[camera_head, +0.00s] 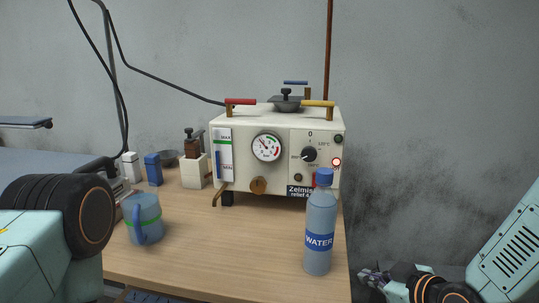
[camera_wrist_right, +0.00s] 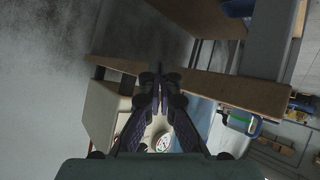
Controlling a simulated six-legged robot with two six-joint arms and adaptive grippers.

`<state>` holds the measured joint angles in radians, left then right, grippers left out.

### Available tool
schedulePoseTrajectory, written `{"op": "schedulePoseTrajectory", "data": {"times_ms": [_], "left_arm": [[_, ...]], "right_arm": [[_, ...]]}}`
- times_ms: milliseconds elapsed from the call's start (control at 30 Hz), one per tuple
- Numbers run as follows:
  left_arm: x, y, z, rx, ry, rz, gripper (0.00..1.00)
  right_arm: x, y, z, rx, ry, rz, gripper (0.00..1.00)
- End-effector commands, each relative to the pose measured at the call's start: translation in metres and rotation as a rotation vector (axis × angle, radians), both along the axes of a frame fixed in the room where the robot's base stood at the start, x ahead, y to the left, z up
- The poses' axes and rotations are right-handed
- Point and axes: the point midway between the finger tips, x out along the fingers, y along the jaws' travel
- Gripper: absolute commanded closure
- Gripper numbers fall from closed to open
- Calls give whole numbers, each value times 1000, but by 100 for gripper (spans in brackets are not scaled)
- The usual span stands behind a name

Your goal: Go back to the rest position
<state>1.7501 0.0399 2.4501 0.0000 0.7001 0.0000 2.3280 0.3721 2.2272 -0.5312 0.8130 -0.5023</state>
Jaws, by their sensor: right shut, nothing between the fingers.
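My right gripper (camera_head: 372,278) is at the lower right of the head view, to the right of the table and clear of its edge. Its fingers are closed together and empty; in the wrist view the gripper (camera_wrist_right: 160,78) shows both fingers meeting at the tips. My left arm comes in at the lower left of the head view; its gripper is out of the picture.
A wooden table (camera_head: 270,240) carries a blue-capped water bottle (camera_head: 320,225) near its right edge, a white machine (camera_head: 228,170) with a gauge, and a blue mug (camera_head: 143,218). Small containers stand behind the mug. Right of the table is free room before the grey wall.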

Motion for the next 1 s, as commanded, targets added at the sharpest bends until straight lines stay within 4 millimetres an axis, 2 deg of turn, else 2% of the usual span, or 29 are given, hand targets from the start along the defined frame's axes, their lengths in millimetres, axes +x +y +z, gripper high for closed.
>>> {"op": "schedulePoseTrajectory", "data": {"times_ms": [33,100,167,300,400,500,600,700,767,1000], "left_arm": [[0,0,0,0,0,0,44],[0,0,0,0,0,0,44],[0,0,0,0,0,0,44],[0,0,0,0,0,0,44],[0,0,0,0,0,0,44],[0,0,0,0,0,0,44],[0,0,0,0,0,0,44],[0,0,0,0,0,0,44],[0,0,0,0,0,0,44],[0,0,0,0,0,0,44]], "right_arm": [[-23,0,-31,53,127,-81,100],[-54,-2,-66,116,278,-202,100],[-82,-4,-93,152,394,-302,100],[-157,-10,-146,175,637,-513,100],[-215,-14,-175,138,781,-623,100],[-268,-16,-194,70,892,-667,100],[-308,-16,-207,12,973,-658,100],[-328,-14,-215,-17,1015,-642,100],[-334,-14,-217,-22,1028,-641,100],[-337,-14,-218,-24,1033,-640,100]]}}
